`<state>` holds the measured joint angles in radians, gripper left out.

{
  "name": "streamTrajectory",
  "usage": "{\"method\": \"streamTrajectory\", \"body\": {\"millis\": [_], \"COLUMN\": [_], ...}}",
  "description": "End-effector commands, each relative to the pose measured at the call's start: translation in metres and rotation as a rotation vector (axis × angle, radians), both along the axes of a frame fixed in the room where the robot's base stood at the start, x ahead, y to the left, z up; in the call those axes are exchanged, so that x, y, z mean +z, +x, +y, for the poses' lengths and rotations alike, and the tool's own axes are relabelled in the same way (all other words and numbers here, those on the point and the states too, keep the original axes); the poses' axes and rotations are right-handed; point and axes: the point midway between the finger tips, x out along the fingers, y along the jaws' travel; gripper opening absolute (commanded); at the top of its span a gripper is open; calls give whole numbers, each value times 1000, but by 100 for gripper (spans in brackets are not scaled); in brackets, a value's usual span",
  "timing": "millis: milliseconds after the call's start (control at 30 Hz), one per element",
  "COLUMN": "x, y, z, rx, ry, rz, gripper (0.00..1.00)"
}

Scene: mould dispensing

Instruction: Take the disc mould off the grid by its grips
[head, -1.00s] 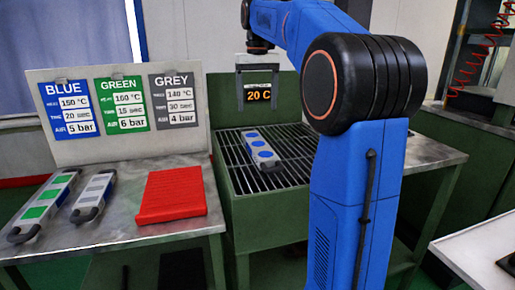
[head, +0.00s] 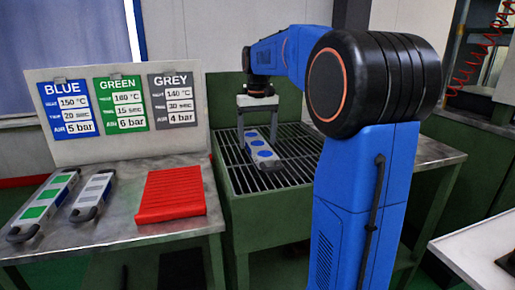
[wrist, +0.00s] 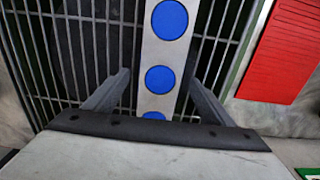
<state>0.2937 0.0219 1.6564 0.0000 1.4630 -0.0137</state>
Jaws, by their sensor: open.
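The disc mould (head: 264,153) is a long light-grey bar with blue round discs, lying on the dark grid (head: 297,160) of the green bench. In the wrist view the mould (wrist: 147,50) runs up the picture between my fingers, its blue discs in a row. My gripper (head: 257,122) is over the far end of the mould in the head view, pointing down. In the wrist view my gripper (wrist: 158,78) is open, one finger on each side of the bar, with gaps. The mould's end grips cannot be made out clearly. Finger height above the grid is hard to tell.
A red ribbed block (head: 172,194) lies on the metal table left of the grid. A green-marked mould (head: 45,201) and a grey-marked mould (head: 94,194) lie left of it. A settings board (head: 120,115) stands behind them.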

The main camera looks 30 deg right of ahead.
Motion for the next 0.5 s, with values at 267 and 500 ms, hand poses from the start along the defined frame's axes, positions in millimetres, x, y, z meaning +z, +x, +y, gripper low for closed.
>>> {"method": "streamTrajectory", "body": {"millis": [267,500], "x": [-15,-15], "y": [0,0], "z": [0,0], "rx": [0,0], "ry": [0,0], "rz": [0,0], "gripper": [77,53]}}
